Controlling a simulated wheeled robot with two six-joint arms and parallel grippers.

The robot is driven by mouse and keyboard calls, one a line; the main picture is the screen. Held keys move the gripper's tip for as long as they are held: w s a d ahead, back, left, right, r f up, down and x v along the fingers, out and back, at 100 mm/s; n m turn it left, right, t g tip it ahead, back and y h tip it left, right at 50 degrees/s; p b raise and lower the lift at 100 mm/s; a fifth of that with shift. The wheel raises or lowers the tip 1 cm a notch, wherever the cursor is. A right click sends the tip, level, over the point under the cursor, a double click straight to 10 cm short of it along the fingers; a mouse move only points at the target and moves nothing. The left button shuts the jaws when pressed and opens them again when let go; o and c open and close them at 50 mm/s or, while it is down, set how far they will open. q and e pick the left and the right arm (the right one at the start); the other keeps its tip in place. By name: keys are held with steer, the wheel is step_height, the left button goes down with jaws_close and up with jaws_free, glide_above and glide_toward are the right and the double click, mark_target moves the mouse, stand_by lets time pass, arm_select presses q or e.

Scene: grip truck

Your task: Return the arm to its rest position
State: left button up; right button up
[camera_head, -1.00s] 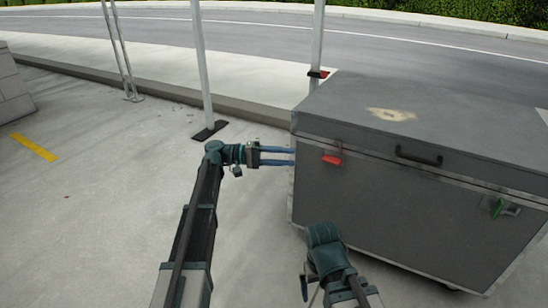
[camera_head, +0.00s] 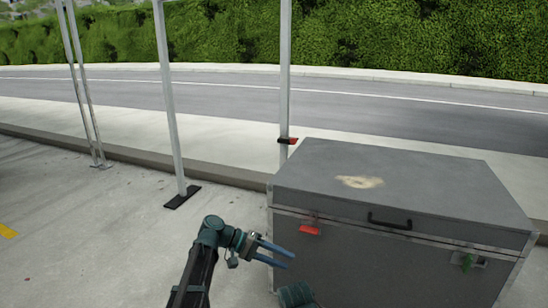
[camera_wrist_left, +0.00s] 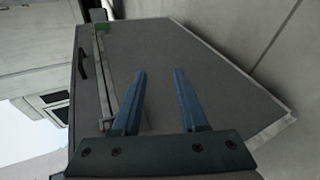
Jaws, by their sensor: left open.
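My left gripper (camera_head: 277,255) is in the lower middle of the head view, at the left end of the grey case. Its two blue fingers are parted with nothing between them, and they point right toward the case front. In the left wrist view the open fingers (camera_wrist_left: 160,88) show against the grey case (camera_wrist_left: 215,75). Whether they touch it I cannot tell. My right arm shows only as a dark green part at the bottom edge of the head view; its fingers are out of view.
The large grey case (camera_head: 420,180) has a red latch (camera_head: 310,230), a black handle (camera_head: 390,222) and a green latch (camera_head: 466,262). Metal poles (camera_head: 170,110) stand behind my left arm.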

arm_select(q)
steer(key=s+d+m+y+p, duration=0.15)
steer(key=s+y+p, duration=0.35)
steer(key=s, duration=0.5)
steer(key=s+a+r+m+y+p, duration=0.2)
steer(key=s+a+r+y+p, duration=0.2)
steer(key=s+a+y+p, duration=0.55)
step_height(320, 180, up, 38)
steer(key=s+d+t+p, duration=0.1)
steer(key=p, duration=3.6)
steer(key=shift+s+p, duration=0.35)
steer(key=shift+p, duration=0.05)
arm_select(e)
step_height(320, 180, up, 55)
steer(key=shift+s+f, duration=0.1)
